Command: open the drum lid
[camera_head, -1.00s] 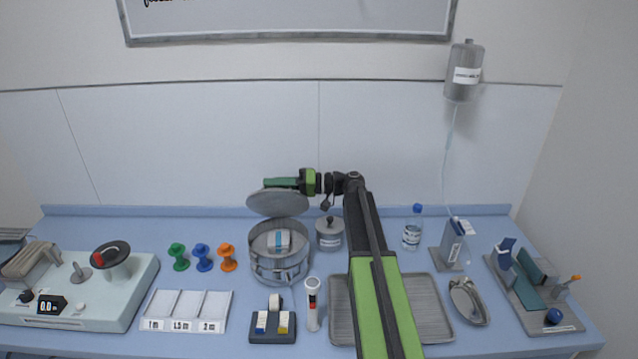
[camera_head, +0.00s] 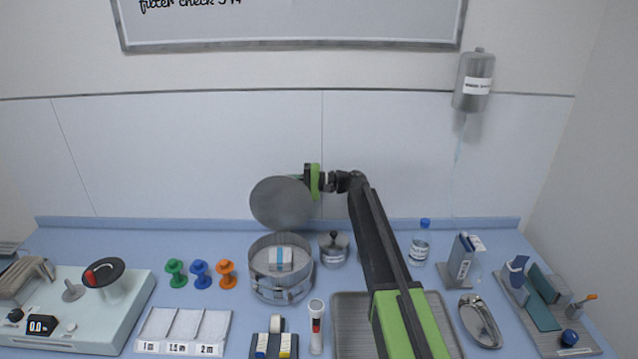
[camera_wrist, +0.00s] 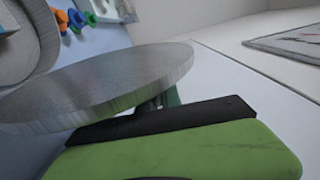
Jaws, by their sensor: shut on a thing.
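The drum (camera_head: 281,274) is a round metal container on the blue counter, with a white and blue packet (camera_head: 281,258) visible inside. Its grey disc lid (camera_head: 281,203) stands raised and steeply tilted above the drum's back rim. My gripper (camera_head: 312,183) is at the lid's right edge, shut on it; the fingertips are mostly hidden behind the lid. In the wrist view the lid (camera_wrist: 100,88) crosses the picture just beyond my green gripper (camera_wrist: 160,105), and part of the drum (camera_wrist: 28,45) shows at the upper left.
A small lidded metal pot (camera_head: 334,250) stands right of the drum. Green, blue and orange spools (camera_head: 200,274) stand to its left. A ribbed tray (camera_head: 350,325) lies under my arm. A bottle (camera_head: 420,243) stands at the right. The wall is close behind the lid.

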